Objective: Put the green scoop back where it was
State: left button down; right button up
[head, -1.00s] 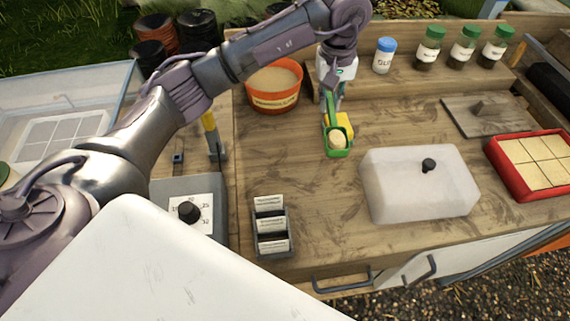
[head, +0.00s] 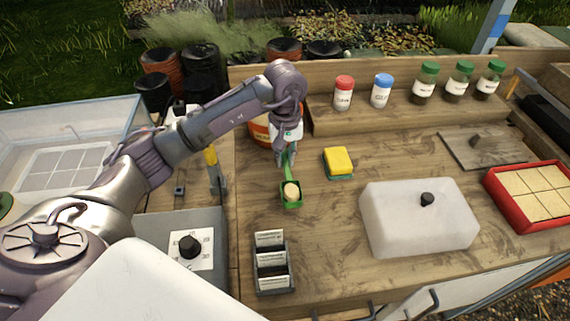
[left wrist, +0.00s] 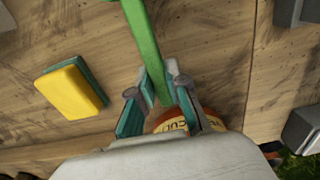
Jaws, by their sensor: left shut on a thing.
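The green scoop (head: 291,198) is in my left gripper (head: 286,158), near the orange tub. Its bowl points toward the front of the bench and holds a pale, tan load. In the left wrist view the scoop's green handle (left wrist: 143,40) runs up from between the fingers of my left gripper (left wrist: 158,105). The gripper is shut on the handle. I cannot tell whether the scoop touches the bench. The orange tub (head: 260,132) stands behind the gripper, largely hidden by my arm. Its labelled rim also shows in the left wrist view (left wrist: 172,125). My right gripper is not in view.
A yellow and green sponge (head: 339,162) lies to the right of the scoop. A card holder (head: 272,275) stands in front. A white lidded box (head: 415,222) and a red tray (head: 493,195) are further right. Jars line the back shelf (head: 400,115). Bench between scoop and box is clear.

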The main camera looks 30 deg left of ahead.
aim_at(285, 166)
pick_arm(q)
notch_tip(285, 166, down, 4)
jog(key=shift+r+p, duration=0.2)
jog(key=shift+p, duration=0.25)
jog(key=shift+f, duration=0.2)
jog(key=shift+f, duration=0.2)
jog(key=c, duration=1.2)
grip_release()
jog(key=shift+r, duration=0.1)
jog(key=shift+o, duration=0.2)
